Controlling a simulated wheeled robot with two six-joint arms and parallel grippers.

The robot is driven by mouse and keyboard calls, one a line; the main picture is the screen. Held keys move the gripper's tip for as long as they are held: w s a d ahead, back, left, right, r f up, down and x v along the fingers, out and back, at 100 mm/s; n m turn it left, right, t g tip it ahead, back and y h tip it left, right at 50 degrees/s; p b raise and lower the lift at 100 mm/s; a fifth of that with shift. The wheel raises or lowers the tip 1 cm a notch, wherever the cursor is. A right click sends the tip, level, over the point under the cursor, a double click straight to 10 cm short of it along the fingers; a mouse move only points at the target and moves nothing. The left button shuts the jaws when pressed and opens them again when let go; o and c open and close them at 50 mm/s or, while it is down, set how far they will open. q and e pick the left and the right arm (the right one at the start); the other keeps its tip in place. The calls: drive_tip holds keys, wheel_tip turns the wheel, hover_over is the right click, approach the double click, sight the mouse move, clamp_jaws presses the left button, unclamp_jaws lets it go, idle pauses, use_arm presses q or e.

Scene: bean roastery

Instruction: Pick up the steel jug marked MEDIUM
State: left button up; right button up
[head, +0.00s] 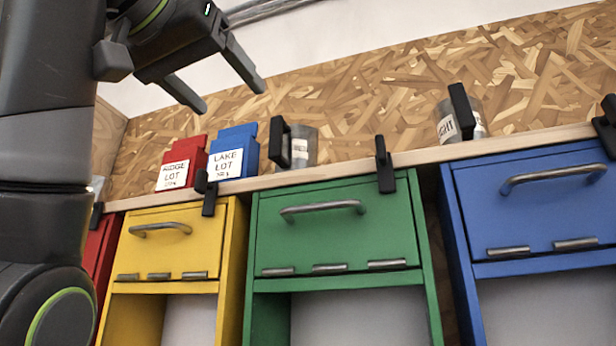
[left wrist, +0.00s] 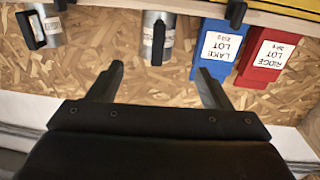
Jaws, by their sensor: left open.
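Two steel jugs with black handles stand on the wooden shelf. The nearer jug (head: 309,146) is right of the blue bag; its label is partly behind its handle and I cannot read it. It also shows upside down in the left wrist view (left wrist: 148,22). The other jug (head: 480,122), farther right, has a label whose visible letters end in "GHT"; it is at the left wrist view's top left (left wrist: 52,28). My left gripper (head: 230,97) is open and empty, up and left of the nearer jug in the head view. Its fingers show in the left wrist view (left wrist: 160,72). My right gripper is out of view.
A red bag (head: 182,160) marked RIDGE LOT and a blue bag (head: 236,143) marked LAKE LOT stand left of the jugs. Black clips (head: 384,165) stick up along the shelf edge (head: 345,171). Yellow, green (head: 340,243) and blue cabinets are below. The shelf between the jugs looks clear.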

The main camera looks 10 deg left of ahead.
sight(274, 137)
use_arm(q)
drive_tip(key=p+x, duration=0.1)
drive_tip(key=x, duration=0.2)
drive_tip(key=p+x, duration=0.2)
drive_tip(key=x, duration=0.1)
drive_tip(key=p+x, duration=0.2)
drive_tip(key=shift+w+d+r, duration=0.3)
drive_tip(key=shift+w+r, duration=0.05)
drive_tip(key=shift+r, duration=0.05)
drive_tip(key=shift+p+x, duration=0.65)
drive_tip(key=shift+x, duration=0.45)
drive_tip(key=shift+f, duration=0.15)
drive_tip(key=p+x, duration=0.4)
drive_tip(key=shift+w+a+r, duration=0.1)
drive_tip(key=shift+w+r, duration=0.1)
drive_tip(key=shift+r, duration=0.2)
drive_tip(key=shift+w+f+p, duration=0.1)
drive_tip(key=shift+w+p, duration=0.25)
drive_tip(key=shift+w, duration=0.05)
drive_tip(key=shift+s, duration=0.1)
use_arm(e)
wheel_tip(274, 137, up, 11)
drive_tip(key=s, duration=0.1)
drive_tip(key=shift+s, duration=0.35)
